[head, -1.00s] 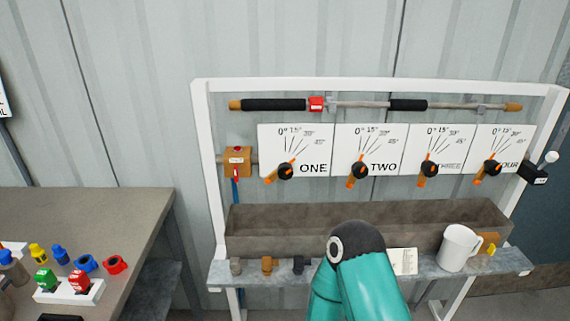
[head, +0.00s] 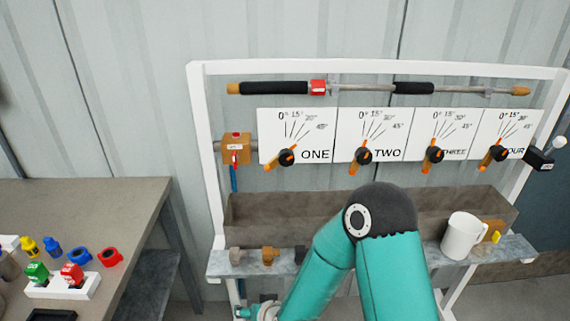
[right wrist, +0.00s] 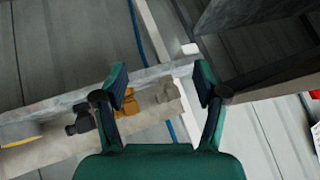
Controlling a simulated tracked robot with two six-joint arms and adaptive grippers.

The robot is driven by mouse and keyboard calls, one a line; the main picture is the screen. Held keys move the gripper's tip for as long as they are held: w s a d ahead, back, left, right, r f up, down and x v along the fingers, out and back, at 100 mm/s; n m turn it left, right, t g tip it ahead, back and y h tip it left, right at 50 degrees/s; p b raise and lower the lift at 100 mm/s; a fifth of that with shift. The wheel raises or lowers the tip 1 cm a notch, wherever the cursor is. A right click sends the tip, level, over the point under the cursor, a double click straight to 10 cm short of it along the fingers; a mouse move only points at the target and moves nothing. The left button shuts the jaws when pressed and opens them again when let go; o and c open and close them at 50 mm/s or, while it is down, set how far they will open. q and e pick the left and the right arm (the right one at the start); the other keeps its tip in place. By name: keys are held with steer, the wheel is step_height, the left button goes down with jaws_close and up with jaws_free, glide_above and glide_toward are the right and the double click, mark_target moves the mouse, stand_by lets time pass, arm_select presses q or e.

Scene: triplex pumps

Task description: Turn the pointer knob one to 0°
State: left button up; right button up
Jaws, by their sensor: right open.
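Pointer knob one (head: 286,157) is a black round knob with an orange pointer bar, on the white panel marked ONE (head: 315,139). Its bar is tilted, with the long end to the lower left and a short tip to the upper right. Scale lines from 0° to 45° fan out above it. My right arm rises in front of the shelf, below the panels. My right gripper (right wrist: 161,82) is open and empty in the right wrist view, above the shelf and apart from the knob. My left gripper is not in view.
Knobs two (head: 363,156), three (head: 433,155) and four (head: 498,153) sit in a row to the right. Below are a grey trough (head: 290,212) and a shelf with brass fittings (head: 270,254) and a white mug (head: 461,236). A workbench (head: 90,205) stands at left.

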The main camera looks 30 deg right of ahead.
steer(key=w+d+r+m+t+h+b, duration=0.1)
steer(key=w+d+r+m+t+h, duration=0.2)
steer(key=r, duration=0.4)
steer(key=w+d+r+t+h+b, duration=0.15)
steer(key=w+d+r, duration=0.25)
steer(key=r, duration=0.4)
steer(key=m+t+h, duration=0.2)
steer(key=m+h, duration=0.3)
steer(key=h, duration=0.1)
glide_toward(286, 161)
arm_select(q)
steer(key=p, duration=0.3)
arm_select(e)
steer(key=x, duration=1.2)
jaws_close()
